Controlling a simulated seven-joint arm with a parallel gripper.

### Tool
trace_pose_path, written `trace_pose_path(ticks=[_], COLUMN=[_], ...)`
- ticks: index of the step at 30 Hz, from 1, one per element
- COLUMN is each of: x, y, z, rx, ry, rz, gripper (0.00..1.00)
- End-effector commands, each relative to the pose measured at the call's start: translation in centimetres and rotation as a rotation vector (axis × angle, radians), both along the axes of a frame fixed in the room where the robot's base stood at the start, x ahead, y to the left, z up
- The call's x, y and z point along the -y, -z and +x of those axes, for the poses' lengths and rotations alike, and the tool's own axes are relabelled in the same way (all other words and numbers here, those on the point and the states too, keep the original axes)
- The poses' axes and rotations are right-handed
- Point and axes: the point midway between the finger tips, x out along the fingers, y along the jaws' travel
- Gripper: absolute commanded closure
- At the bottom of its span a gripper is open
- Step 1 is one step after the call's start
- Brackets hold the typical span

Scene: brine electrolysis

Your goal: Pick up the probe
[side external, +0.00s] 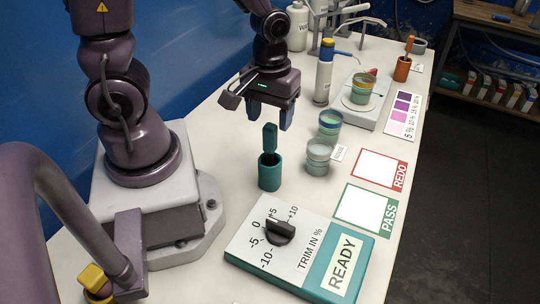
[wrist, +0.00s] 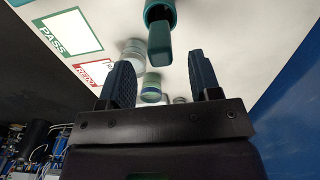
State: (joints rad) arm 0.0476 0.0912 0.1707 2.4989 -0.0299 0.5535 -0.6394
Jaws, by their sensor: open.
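A teal probe (side external: 269,139) stands upright, handle up, in a teal cup-shaped holder (side external: 269,174) on the white table. Its lower part is hidden inside the holder. My gripper (side external: 270,115) is above the handle, fingers apart and pointing down, with nothing between them. In the wrist view, the probe's handle (wrist: 160,42) shows beyond the fingertips, roughly between the two fingers, and the holder (wrist: 159,12) is at the top edge. I cannot tell the exact gap between fingertips and handle.
Jars (side external: 318,157) stand close to the right of the holder. A trim dial box marked READY (side external: 300,250) lies in front. PASS (side external: 365,209) and REDO (side external: 381,169) mats are at right. An orange-handled tool (side external: 408,46) stands in an orange holder (side external: 402,69) at the back.

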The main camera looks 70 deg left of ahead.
Motion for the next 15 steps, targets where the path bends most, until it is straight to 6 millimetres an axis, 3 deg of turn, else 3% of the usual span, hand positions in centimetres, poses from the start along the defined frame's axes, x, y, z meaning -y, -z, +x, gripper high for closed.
trace_pose_path(ticks=[5, 15], x=[0.0, -0.1], y=[1.1, 5.2], z=[-0.1, 0.0], rx=[-0.004, -0.004], ry=[0.002, 0.001], rz=[0.000, 0.001], gripper=[0.43, 0.43])
